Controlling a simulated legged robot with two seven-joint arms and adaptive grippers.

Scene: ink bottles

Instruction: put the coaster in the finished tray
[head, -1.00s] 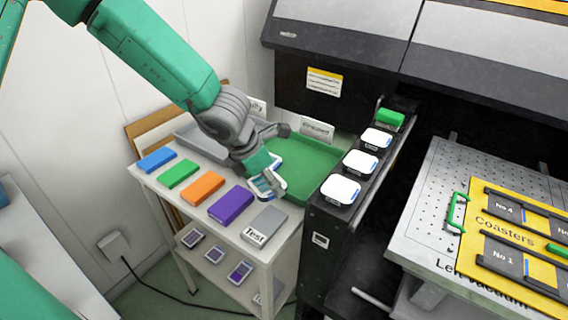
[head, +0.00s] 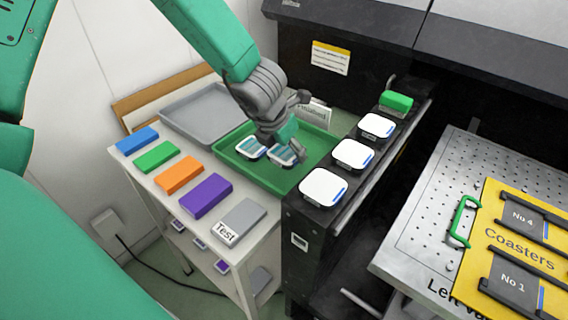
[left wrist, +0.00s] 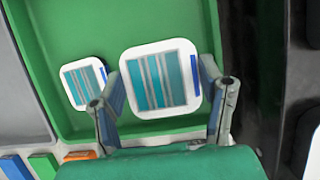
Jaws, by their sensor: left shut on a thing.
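The finished tray is the green tray (head: 315,145) with a card reading "Finished" behind it. The held coaster (head: 284,157) is white with teal and grey stripes and a blue edge strip. My left gripper (head: 281,147) is shut on it, a finger at each side, over the green tray. In the left wrist view the held coaster (left wrist: 160,80) looks larger than a second striped coaster (left wrist: 83,82), which lies in the tray to its left. That second coaster also shows in the head view (head: 250,148). The exact gap under the held coaster cannot be told. My right gripper is not in view.
A grey tray (head: 203,112) stands left of the green one. Blue, green, orange, purple and grey "Test" blocks (head: 240,222) line the table's front. White coasters (head: 323,187) and a green block (head: 396,101) sit on the black ledge at right.

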